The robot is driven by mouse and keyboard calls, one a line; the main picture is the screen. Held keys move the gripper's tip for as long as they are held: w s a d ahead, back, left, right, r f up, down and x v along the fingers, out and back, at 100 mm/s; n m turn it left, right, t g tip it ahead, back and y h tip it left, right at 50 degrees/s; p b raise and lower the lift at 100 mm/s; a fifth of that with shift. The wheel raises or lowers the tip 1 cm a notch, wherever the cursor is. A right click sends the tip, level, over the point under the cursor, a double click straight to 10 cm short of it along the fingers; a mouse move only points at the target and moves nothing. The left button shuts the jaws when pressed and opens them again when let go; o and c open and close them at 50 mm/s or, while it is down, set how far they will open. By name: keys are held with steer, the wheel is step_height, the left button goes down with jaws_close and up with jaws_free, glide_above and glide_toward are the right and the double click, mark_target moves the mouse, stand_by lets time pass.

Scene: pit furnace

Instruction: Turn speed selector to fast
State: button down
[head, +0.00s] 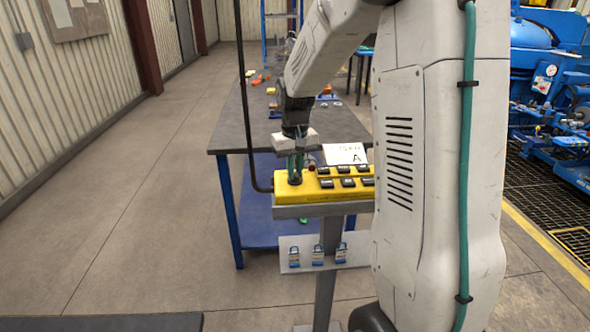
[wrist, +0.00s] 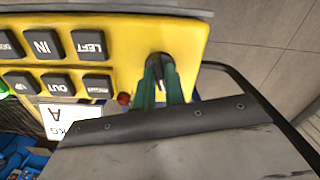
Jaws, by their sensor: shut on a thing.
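The yellow control box (head: 305,188) stands on a grey post in front of the table. It carries black push buttons, and in the wrist view the yellow face (wrist: 120,40) shows buttons marked LEFT, IN and OUT. The speed selector (wrist: 158,62) is a small black knob near the end of the box. My gripper (head: 295,170) points down at the left end of the box. Its green fingers (wrist: 161,82) are shut on the knob, one on each side. In the head view the fingers hide the knob. The knob's markings cannot be read.
A small red button or lamp (wrist: 123,98) is close beside my fingers. A white card (head: 345,154) marked A stands behind the box. A black cable (head: 246,130) rises at its left. Padlocks (head: 318,255) hang on a plate below. The floor at left is clear.

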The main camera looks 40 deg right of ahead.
steer(key=m, duration=0.4)
steer(key=shift+m, duration=2.6)
steer(key=c, duration=1.5)
jaws_free()
steer(key=shift+o, duration=0.2)
step_height(320, 180, up, 8)
steer(key=shift+f, duration=0.1)
